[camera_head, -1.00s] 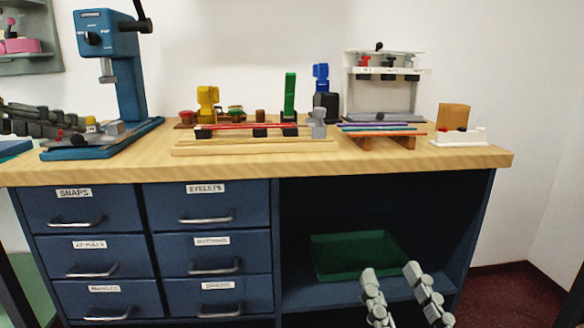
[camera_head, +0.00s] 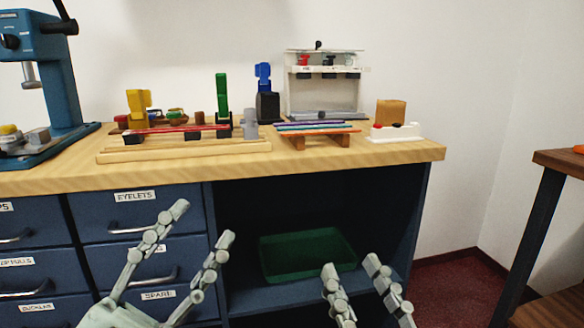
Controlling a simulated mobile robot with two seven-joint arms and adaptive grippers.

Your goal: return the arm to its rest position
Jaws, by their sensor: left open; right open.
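My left gripper (camera_head: 204,222) is at the lower left of the head view, in front of the blue drawers. Its fingers are spread apart and nothing is between them. My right gripper (camera_head: 349,268) is at the bottom, right of centre, in front of the open shelf space. Its fingers are apart and empty. Both grippers show below the level of the wooden counter top (camera_head: 330,160). The rest of both arms is mostly out of view.
A green tray (camera_head: 308,272) lies on the shelf behind the grippers. The drawer unit (camera_head: 150,225) has protruding handles. The counter holds a blue press (camera_head: 62,85), a yellow tool (camera_head: 138,105), a white rack (camera_head: 325,98) and strips. A brown table (camera_head: 565,162) stands at right, with floor between.

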